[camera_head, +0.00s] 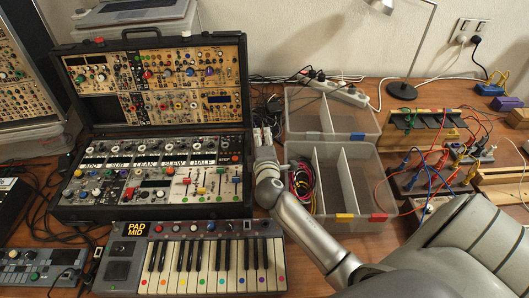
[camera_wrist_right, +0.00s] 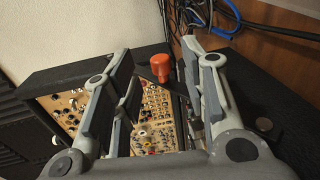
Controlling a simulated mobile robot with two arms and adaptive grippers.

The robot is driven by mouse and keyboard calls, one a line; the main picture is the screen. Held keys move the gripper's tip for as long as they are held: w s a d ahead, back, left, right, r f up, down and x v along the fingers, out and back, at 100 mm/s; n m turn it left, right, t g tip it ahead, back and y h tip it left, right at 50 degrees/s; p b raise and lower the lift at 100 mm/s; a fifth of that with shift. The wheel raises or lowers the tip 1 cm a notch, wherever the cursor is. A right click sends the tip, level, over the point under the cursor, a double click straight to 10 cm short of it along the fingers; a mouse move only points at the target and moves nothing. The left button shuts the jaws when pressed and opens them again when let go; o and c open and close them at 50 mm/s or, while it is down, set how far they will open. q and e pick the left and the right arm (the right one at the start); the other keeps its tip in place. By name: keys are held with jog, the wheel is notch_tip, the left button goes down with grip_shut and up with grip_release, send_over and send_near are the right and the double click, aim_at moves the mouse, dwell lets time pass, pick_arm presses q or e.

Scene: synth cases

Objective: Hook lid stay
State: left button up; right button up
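The synth case stands open on the desk, its black lid (camera_head: 246,75) raised at the back and its base (camera_head: 66,213) flat in front. My right gripper (camera_head: 262,136) is at the case's right side, near where lid and base meet. In the right wrist view its two fingers (camera_wrist_right: 160,85) are spread apart with nothing clamped between them. A red-orange knob (camera_wrist_right: 161,67), perhaps the lid stay's grip, shows between and beyond the fingertips, beside a dark edge of the case. The stay's rod and hook cannot be made out. My left gripper is not in view.
Clear divided bins (camera_head: 368,215) with cables stand right of the case, close to my right arm. A keyboard (camera_head: 135,250) lies in front. A power strip (camera_head: 345,93) is behind the bins. Patch-cabled modules (camera_head: 425,180) and a lamp base (camera_head: 402,91) are at right.

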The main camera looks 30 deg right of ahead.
jog(key=v, duration=1)
jog(key=shift+s, duration=0.15)
jog(key=shift+a, duration=0.15)
